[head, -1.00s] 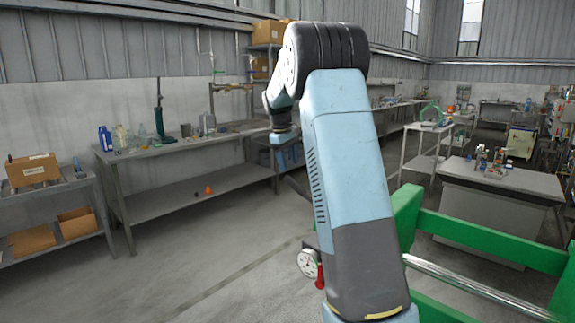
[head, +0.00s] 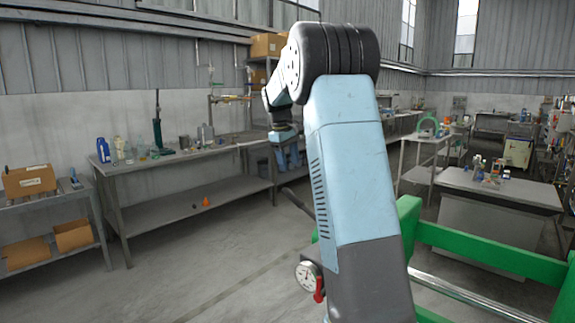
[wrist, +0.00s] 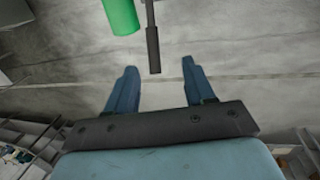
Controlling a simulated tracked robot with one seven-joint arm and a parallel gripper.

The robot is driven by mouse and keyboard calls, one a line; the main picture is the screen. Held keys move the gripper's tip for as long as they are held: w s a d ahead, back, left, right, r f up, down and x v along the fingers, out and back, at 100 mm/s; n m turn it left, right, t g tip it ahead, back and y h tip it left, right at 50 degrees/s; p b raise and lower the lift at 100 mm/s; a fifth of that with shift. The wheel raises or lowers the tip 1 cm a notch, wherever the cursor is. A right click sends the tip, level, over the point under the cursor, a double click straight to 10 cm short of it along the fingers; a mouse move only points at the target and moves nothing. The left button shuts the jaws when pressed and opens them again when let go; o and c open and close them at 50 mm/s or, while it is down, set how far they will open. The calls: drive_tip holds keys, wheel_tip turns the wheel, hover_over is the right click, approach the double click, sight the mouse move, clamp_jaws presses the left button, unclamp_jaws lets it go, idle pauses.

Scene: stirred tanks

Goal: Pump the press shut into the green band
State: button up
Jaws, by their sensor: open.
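The press has a green frame (head: 490,250) with bright steel rods at the lower right of the head view. Its dial gauge (head: 307,275) is white-faced with a red knob (head: 319,290) beside it; needle and band are too small to read. A dark pump lever (head: 297,202) sticks out up and left from behind my arm. In the wrist view the lever's black grip (wrist: 153,50) lies beyond my fingertips, roughly between their lines, beside a green cylinder (wrist: 121,14). My gripper (head: 288,160) points down, open and empty; its blue fingers (wrist: 158,66) appear apart from the grip.
A long workbench (head: 190,160) with bottles runs along the left wall. A shelf with cardboard boxes (head: 30,180) stands at far left. A grey table (head: 490,187) stands behind the press. The floor left of the gauge is clear. My arm hides part of the press.

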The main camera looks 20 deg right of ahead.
drive_tip(key=shift+s+r, duration=0.2)
drive_tip(key=shift+r, duration=0.3)
drive_tip(key=shift+s+a, duration=0.1)
idle(0.3)
